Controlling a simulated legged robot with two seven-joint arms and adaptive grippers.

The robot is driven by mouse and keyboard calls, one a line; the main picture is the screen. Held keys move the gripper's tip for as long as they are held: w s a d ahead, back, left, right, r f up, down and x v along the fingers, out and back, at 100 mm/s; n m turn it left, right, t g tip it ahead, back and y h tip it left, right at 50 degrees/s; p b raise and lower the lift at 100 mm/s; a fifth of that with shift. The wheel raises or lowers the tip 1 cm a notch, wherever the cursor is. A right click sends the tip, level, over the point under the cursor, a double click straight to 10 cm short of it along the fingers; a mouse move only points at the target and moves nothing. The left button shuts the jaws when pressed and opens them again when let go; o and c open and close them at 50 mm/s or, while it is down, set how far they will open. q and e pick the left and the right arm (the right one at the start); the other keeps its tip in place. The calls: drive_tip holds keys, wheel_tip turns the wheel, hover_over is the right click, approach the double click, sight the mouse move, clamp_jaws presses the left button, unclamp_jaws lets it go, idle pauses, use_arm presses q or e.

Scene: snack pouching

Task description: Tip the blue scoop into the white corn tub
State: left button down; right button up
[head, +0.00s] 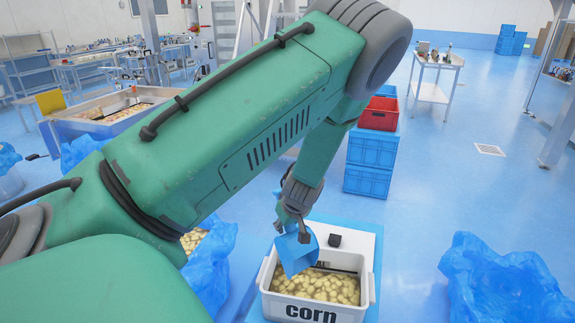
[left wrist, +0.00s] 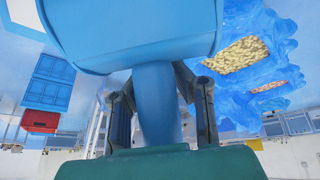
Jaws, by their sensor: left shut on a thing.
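The white corn tub (head: 318,311) stands low in the middle of the head view, with "corn" on its front. It holds many pale yellow pieces. My left gripper (head: 296,218) is above the tub's back left part and is shut on the blue scoop (head: 297,252). The scoop hangs tilted over the tub's left side. In the left wrist view the scoop (left wrist: 130,30) fills the top middle, its handle between the fingers of the gripper (left wrist: 160,105). The inside of the scoop is hidden, so I cannot tell what it holds. My right gripper is not in view.
Blue plastic bags lie at the right (head: 500,283) and left (head: 212,262) of the tub. Blue crates (head: 372,150) with a red crate (head: 379,113) on top stand behind it. My green left arm covers much of the head view. The floor at the right is mostly clear.

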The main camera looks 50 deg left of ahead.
use_arm(q)
drive_tip(key=shift+r+h+p, duration=0.7)
drive_tip(key=shift+h+p, duration=0.4)
drive_tip(key=shift+d+r+h+p, duration=0.1)
drive_tip(key=shift+r+h+p, duration=0.2)
drive_tip(key=shift+h+p, duration=0.45)
drive_tip(key=shift+r+h+p, duration=0.3)
drive_tip(key=shift+h+p, duration=0.05)
drive_tip(key=shift+h, duration=0.6)
drive_tip(key=shift+r+n+h, duration=0.3)
drive_tip(key=shift+r+h, duration=0.05)
drive_tip(key=shift+h, duration=0.75)
drive_tip(key=shift+r+h, duration=0.3)
drive_tip(key=shift+h, duration=0.9)
drive_tip(key=shift+g, duration=0.3)
drive_tip(key=shift+d+r, duration=0.1)
drive_tip(key=shift+d, duration=0.05)
